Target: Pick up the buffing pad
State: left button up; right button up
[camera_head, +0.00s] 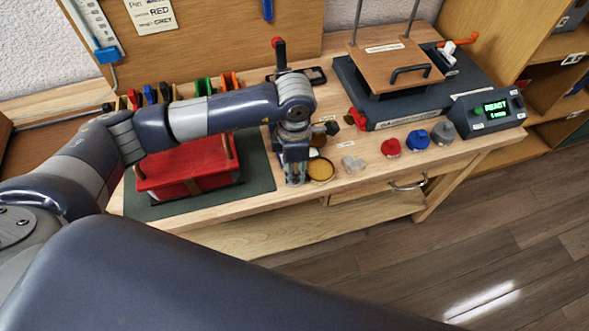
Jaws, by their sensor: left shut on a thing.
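My left gripper (294,176) points down over the front part of the workbench, right of the red box. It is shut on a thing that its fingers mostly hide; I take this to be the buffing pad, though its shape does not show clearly. A round amber tin or dish (321,169) stands close to the right of the fingers. My right gripper is out of view.
A red box (188,167) sits on a dark green mat (255,182) to the left. Right of the gripper are a small clear piece (353,163), red (390,147), blue (417,139) and grey (443,132) knobbed pieces, and a dark press (400,105). The bench's front edge is close.

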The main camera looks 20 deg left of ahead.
pick_arm(q)
notch_tip(320, 180, up, 2)
jog(key=shift+w+r+b, duration=0.1)
jog(key=shift+b, duration=0.45)
jog(key=shift+s+d+r, duration=0.2)
jog(key=shift+s+d, duration=0.05)
jog(key=shift+s, duration=0.4)
jog(key=s+d+r+b, duration=0.1)
jog(key=s+d+b, duration=0.1)
jog(key=s, duration=0.5)
jog(key=s+d+b, duration=0.2)
jog(key=s, duration=0.5)
jog(key=shift+d+r, duration=0.35)
jog(key=shift+d, duration=0.05)
jog(key=o, duration=0.4)
jog(key=c, duration=0.4)
